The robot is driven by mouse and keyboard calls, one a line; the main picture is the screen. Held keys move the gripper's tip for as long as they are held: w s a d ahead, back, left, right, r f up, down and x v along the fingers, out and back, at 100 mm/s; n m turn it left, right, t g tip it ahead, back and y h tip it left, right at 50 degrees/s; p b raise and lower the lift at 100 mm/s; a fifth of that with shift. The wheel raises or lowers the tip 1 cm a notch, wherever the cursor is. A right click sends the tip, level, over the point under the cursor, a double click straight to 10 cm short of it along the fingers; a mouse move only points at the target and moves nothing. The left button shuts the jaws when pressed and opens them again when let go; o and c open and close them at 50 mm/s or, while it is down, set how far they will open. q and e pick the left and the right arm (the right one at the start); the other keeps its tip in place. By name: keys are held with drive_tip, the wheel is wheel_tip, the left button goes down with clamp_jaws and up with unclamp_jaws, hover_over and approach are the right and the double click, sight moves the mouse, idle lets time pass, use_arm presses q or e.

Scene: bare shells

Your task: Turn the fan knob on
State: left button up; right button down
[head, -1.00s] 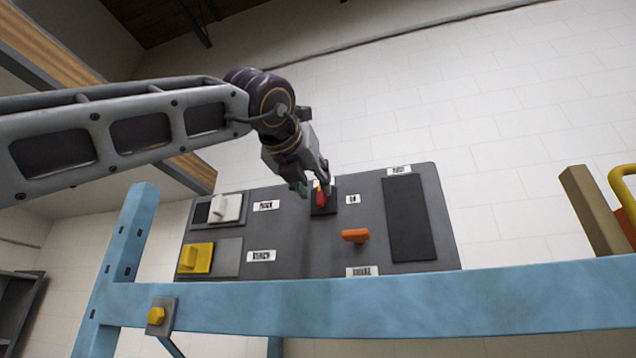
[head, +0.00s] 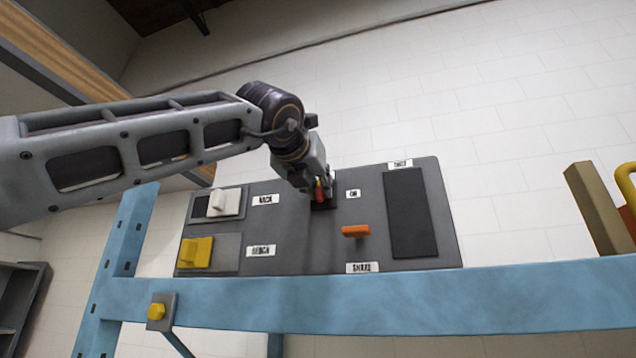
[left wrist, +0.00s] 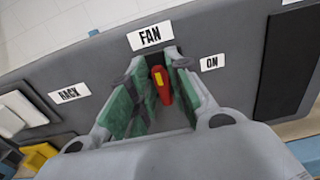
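The fan knob (left wrist: 161,86) is red with a yellow mark. It sits under the FAN label (left wrist: 150,36) on the grey panel (head: 285,245), with an ON label (left wrist: 212,62) to its right. My left gripper (left wrist: 157,85) has its two green-padded fingers on either side of the knob, with visible gaps, so it is open around it. In the head view the knob (head: 320,190) shows partly behind the left gripper (head: 318,187). My right gripper is in neither view.
The panel also holds a white switch (head: 224,202), a yellow switch (head: 196,251), an orange handle (head: 356,231) and a dark plate (head: 410,213). A blue beam (head: 400,295) runs in front of the panel's lower edge. A tan post (head: 597,208) stands at the right.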

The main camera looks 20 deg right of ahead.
use_arm(q)
clamp_jaws()
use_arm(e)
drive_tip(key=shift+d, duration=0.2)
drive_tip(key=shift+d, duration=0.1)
use_arm(q)
drive_tip(key=shift+m, duration=0.5)
drive_tip(key=shift+s+d+f+m+p, duration=0.15)
drive_tip(key=shift+m+p, duration=0.35)
drive_tip(key=shift+m, duration=2.35)
drive_tip(key=shift+s+d+f+m+p, duration=0.1)
drive_tip(key=shift+d+f+m+p, duration=0.3)
drive_tip(key=shift+m, duration=2.4)
drive_tip(key=shift+s+a+f+m+p, duration=0.1)
drive_tip(key=shift+m+p, duration=0.55)
drive_tip(key=shift+m, duration=2.2)
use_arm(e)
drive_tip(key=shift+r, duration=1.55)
use_arm(q)
drive_tip(key=shift+d, duration=0.1)
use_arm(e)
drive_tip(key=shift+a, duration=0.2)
